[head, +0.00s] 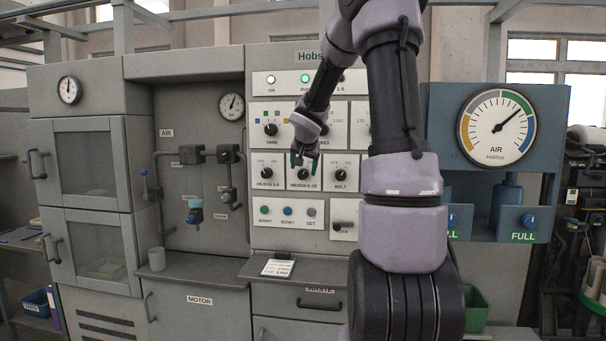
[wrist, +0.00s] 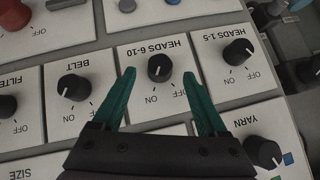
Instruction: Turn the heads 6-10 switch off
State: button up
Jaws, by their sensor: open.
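The heads 6-10 switch is a black round knob (wrist: 160,68) on a white plate, upside down in the wrist view, with OFF and ON printed beside it. A small pale mark shows on the knob, but I cannot tell for sure which word it points to. My gripper (wrist: 159,75) is open, its two green fingers on either side of the knob with gaps to it. In the head view my gripper (head: 304,156) is at the panel, just above the heads 6-10 knob (head: 303,174) and partly over its plate.
The heads 1-5 knob (wrist: 238,52) and the belt knob (wrist: 72,87) flank the switch closely. The yarn knob (wrist: 264,152) is near the palm side. Start, reset and set buttons (head: 288,211) sit below in the head view. A ledge (head: 212,269) juts out lower down.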

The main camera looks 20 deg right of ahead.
aim_at(302, 173)
jog(key=shift+x, duration=1.8)
grip_shut()
